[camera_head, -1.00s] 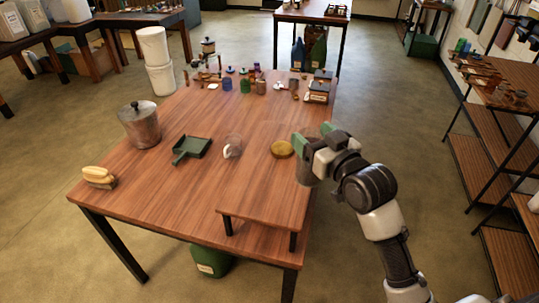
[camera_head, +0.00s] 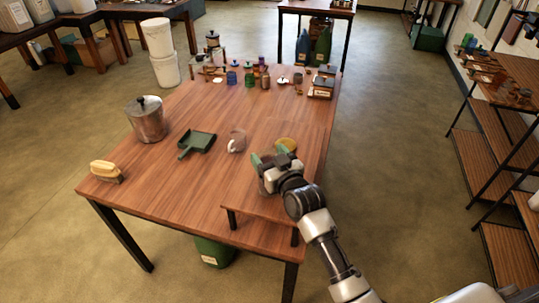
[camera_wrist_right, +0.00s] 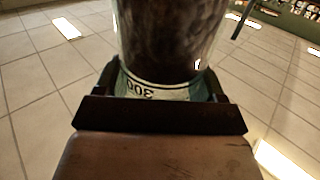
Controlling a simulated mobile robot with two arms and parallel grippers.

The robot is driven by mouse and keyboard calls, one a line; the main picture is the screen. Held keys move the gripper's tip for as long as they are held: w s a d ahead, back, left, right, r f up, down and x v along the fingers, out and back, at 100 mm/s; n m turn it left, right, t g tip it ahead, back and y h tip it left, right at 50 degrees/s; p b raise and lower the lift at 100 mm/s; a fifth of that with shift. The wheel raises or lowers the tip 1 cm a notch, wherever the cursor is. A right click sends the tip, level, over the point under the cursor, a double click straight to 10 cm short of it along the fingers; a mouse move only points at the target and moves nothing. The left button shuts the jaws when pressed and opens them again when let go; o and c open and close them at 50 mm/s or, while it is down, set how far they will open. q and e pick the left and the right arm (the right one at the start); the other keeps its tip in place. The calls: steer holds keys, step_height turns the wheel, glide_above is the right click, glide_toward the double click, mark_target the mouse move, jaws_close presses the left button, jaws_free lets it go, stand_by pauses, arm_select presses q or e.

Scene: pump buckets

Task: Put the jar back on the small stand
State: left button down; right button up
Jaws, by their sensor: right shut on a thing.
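My right gripper (camera_head: 274,160) is shut on the jar (camera_head: 268,184), a clear glass jar that is mostly hidden by the gripper in the head view. The small stand (camera_head: 250,204) is a low wooden platform with black legs at the table's front right. The jar is over or on the stand's top; I cannot tell whether it touches. My left gripper is not in view.
A round yellow lid-like thing (camera_head: 286,143) lies behind the gripper. A clear mug (camera_head: 237,141), a green dustpan (camera_head: 197,144), a metal pot (camera_head: 146,118) and a brush (camera_head: 105,171) are to the left. Several small containers stand at the table's far end.

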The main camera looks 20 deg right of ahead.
steer(key=shift+f, duration=0.2)
steer(key=o, duration=1.2)
steer(key=shift+f, duration=0.15)
steer(key=shift+c, duration=0.2)
steer(key=o, duration=0.4)
steer(key=shift+o, duration=0.2)
steer(key=shift+r, duration=0.2)
steer(key=s+d+b, duration=0.2)
steer(key=s, duration=0.9)
steer(key=shift+s+d, duration=0.2)
steer(key=shift+s, duration=0.2)
